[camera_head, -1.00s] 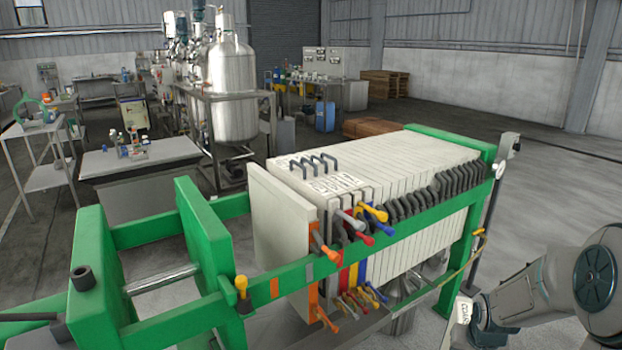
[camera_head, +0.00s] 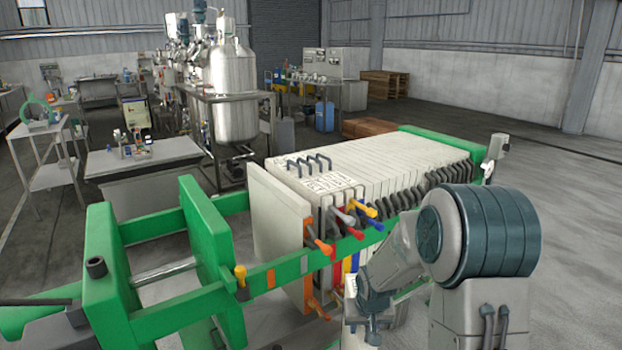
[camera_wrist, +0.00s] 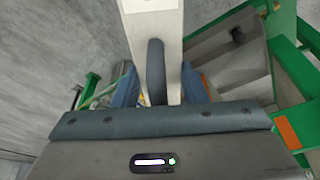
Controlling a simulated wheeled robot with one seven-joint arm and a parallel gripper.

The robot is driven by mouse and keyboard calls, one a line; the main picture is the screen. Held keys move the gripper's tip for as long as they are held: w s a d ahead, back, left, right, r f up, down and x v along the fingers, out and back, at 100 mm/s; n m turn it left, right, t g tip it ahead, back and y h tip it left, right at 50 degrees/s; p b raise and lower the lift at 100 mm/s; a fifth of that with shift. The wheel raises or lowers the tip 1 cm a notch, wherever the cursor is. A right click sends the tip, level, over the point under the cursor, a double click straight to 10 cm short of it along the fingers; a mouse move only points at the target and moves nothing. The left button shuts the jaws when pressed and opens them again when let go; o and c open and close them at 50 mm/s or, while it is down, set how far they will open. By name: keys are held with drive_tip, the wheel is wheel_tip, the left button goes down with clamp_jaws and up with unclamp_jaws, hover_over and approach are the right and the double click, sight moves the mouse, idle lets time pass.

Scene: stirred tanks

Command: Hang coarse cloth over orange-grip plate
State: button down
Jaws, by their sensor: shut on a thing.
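The orange-grip plate (camera_head: 275,225) is a cream slab at the left end of the plate stack, apart from the other plates. It has an orange grip (camera_head: 320,245) at its upper right and orange along its near edge. My gripper (camera_wrist: 158,88) is shut on a pale slab-like thing with a dark loop, apparently the coarse cloth (camera_wrist: 152,30). In the head view my gripper is low in front of the stack, right of the orange-grip plate, and partly hidden by my arm. The cloth's lower part is hidden in the wrist view.
The green press frame (camera_head: 285,270) runs along the front of the plates. Other plates (camera_head: 400,165) stand packed to the right, with red, blue, yellow and dark grips sticking out. A green end plate (camera_head: 207,235) stands to the left. Grey floor (camera_head: 575,220) is clear at right.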

wheel_tip(320, 180, up, 10)
drive_tip(key=p, duration=0.9)
drive_tip(key=shift+r, duration=0.2)
drive_tip(key=shift+a+f+b, duration=0.1)
drive_tip(key=shift+f+b, duration=0.35)
drive_tip(key=shift+b, duration=0.05)
drive_tip(key=shift+r, duration=0.3)
drive_tip(key=s+a+r+n, duration=0.2)
drive_tip(key=s+r, duration=0.4)
drive_tip(key=r, duration=0.7)
drive_tip(key=s+a+r+n+y, duration=0.1)
drive_tip(key=s+a+r, duration=0.3)
drive_tip(key=r, duration=0.9)
drive_tip(key=s+a+r+n, duration=0.3)
drive_tip(key=s+r, duration=0.6)
drive_tip(key=r, duration=0.5)
drive_tip(key=shift+s+a+y, duration=0.2)
drive_tip(key=shift+a+y, duration=0.1)
drive_tip(key=shift+a, duration=0.25)
